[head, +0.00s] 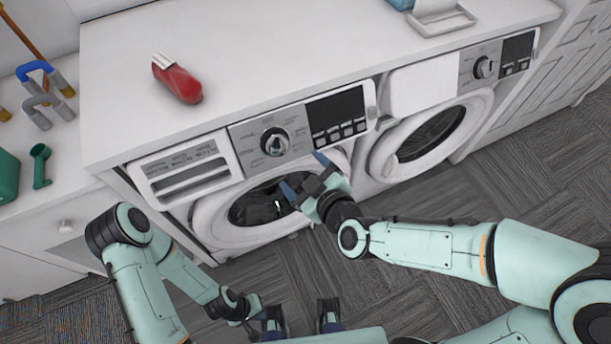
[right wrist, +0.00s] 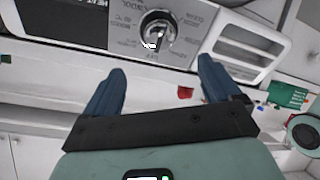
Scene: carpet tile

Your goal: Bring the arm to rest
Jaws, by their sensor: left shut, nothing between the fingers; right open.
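My right gripper (head: 303,173) is open in front of the left washing machine (head: 215,222), over the upper part of its round door. Its two blue fingers stand apart with nothing between them; they also show in the right wrist view (right wrist: 162,68). The machine's dial (head: 275,142) is up and to the left of the fingers, and appears beyond them in the right wrist view (right wrist: 157,30). My left gripper (head: 262,314) is low in the head view, shut and empty, with its arm folded down at the left. Contact between the right fingers and the machine cannot be told.
A second washing machine (head: 380,155) stands to the right. The white counter (head: 260,45) above holds a red bottle (head: 178,80) and a tray (head: 440,22). Blue and green items (head: 40,165) are at the left. The grey carpet floor (head: 540,165) is clear at the right.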

